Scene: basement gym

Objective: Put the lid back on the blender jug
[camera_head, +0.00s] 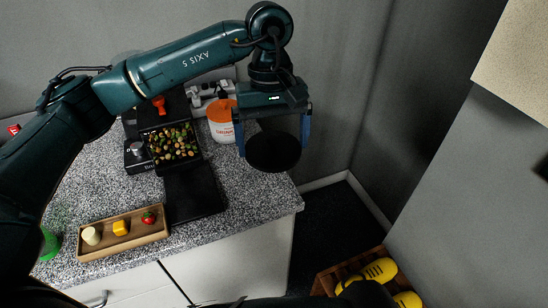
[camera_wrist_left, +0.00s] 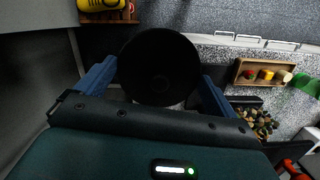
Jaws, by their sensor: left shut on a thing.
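My left gripper (camera_head: 272,138) is shut on a round black lid (camera_head: 273,153), one blue finger at each side of it. The lid hangs in the air past the counter's right end. In the left wrist view the lid (camera_wrist_left: 160,67) sits between the fingers. A black square-sided container (camera_head: 173,144) with chopped green and brown pieces stands on the counter, left of the gripper; the pieces also show in the left wrist view (camera_wrist_left: 255,122). I cannot tell whether it is the blender jug. No other jug shows clearly; my left arm hides part of the counter's back. My right gripper is not in view.
The speckled counter (camera_head: 240,205) holds an orange-and-white tub (camera_head: 222,122), a black dial device (camera_head: 138,156), a flat black board (camera_head: 193,192) and a wooden tray (camera_head: 100,246) with small foods. Yellow dumbbells (camera_head: 380,270) lie in a wooden box on the floor.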

